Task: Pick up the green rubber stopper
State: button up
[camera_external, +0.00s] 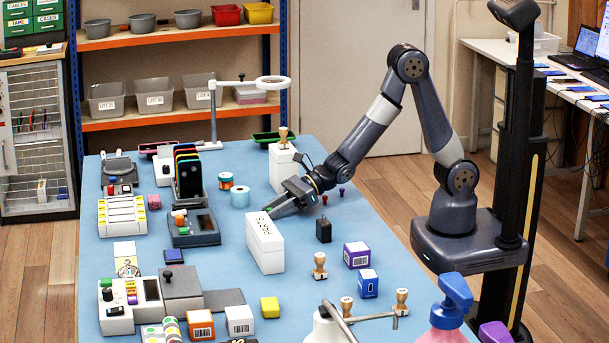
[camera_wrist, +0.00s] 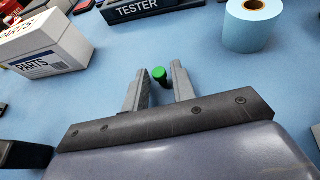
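The small green rubber stopper (camera_wrist: 160,75) shows in the wrist view between the tips of my gripper (camera_wrist: 158,68). There is a visible gap on the left side of the stopper and a narrower one on the right. My gripper is open, and its fingers do not appear to press on the stopper. In the external view my gripper (camera_external: 271,210) is low over the blue table, just behind the white parts box, and a bit of green (camera_external: 269,210) shows at its tips. The box partly hides that spot.
The white parts box (camera_external: 265,248) stands close in front of my gripper; it also shows in the wrist view (camera_wrist: 40,50). A light blue tape roll (camera_wrist: 252,25) lies beyond to the right. A black block (camera_external: 323,231) and purple and red stoppers (camera_external: 341,191) are nearby.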

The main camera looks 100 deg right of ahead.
grip_shut()
dwell(0.3)
